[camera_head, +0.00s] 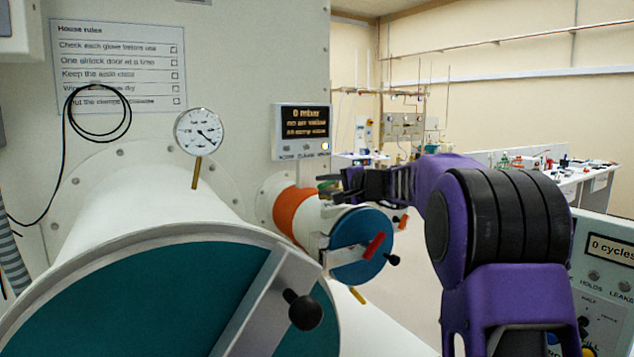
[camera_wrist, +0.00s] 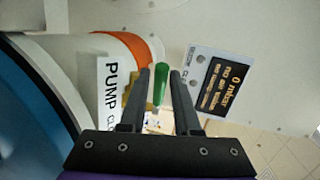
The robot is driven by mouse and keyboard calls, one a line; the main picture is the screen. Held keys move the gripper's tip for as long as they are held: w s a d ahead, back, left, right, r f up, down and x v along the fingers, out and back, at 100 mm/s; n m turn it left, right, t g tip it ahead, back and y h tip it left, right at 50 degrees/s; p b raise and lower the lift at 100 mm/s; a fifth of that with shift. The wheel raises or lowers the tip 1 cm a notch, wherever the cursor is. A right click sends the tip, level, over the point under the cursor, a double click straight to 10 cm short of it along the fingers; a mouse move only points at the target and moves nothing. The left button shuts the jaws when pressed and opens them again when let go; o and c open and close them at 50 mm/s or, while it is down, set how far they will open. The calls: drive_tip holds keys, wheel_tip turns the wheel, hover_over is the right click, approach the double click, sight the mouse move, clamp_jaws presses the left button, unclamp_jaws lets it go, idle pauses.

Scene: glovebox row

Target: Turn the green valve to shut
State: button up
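The green valve handle (camera_wrist: 159,85) shows in the wrist view between the two dark fingers of my gripper (camera_wrist: 160,74). The gripper is open, with a finger on each side of the handle and small gaps visible; I cannot tell whether either finger touches it. A white plate reading "PUMP CL…" (camera_wrist: 110,90) is left of the handle, partly covered by the left finger. In the head view my gripper (camera_head: 335,185) is at the orange-banded small airlock tube (camera_head: 296,214), below the display. The valve is mostly hidden by the fingers there.
A display (camera_head: 303,121) reading "0 mbar" is on the wall above the gripper. A large teal door (camera_head: 140,300) fills the lower left. A dial gauge (camera_head: 198,131) stands left.

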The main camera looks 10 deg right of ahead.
drive_tip(key=shift+p+x, duration=0.3)
drive_tip(key=shift+x, duration=1.5)
clamp_jaws()
